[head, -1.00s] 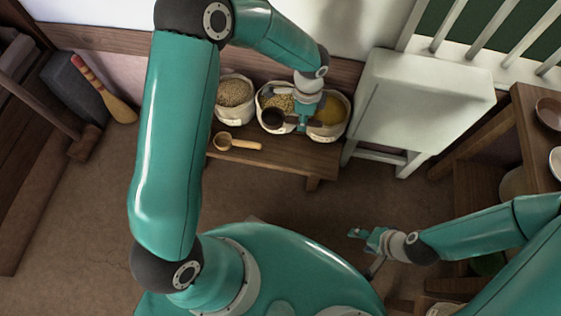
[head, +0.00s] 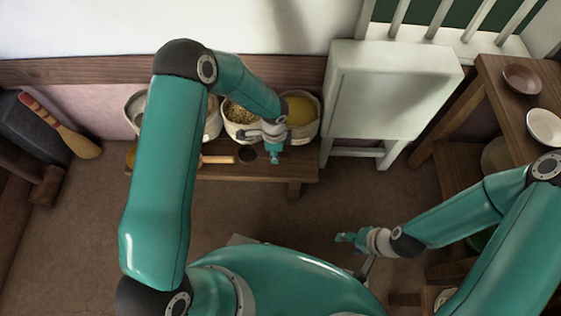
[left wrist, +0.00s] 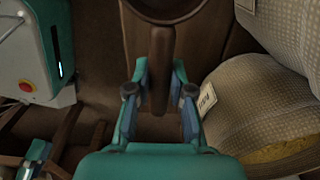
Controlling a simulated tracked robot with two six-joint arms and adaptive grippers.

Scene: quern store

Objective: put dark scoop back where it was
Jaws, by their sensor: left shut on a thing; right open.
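The dark scoop is held by my left gripper (head: 274,158). Its round dark bowl (head: 247,155) shows left of the fingers in the head view, over the wooden bench (head: 255,174) in front of the sacks. In the left wrist view the fingers are shut on its dark brown handle (left wrist: 160,72), with the bowl (left wrist: 165,8) cut off at the top edge. I cannot tell whether the scoop touches the bench. My right gripper (head: 345,238) is open and empty, low over the floor, far from the scoop.
Behind the scoop are a sack of grain (head: 233,133) and a sack with yellow contents (head: 302,110). A light wooden scoop handle (head: 217,159) lies left of the dark bowl; my arm hides the rest. A white cabinet (head: 390,90) stands right of the bench.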

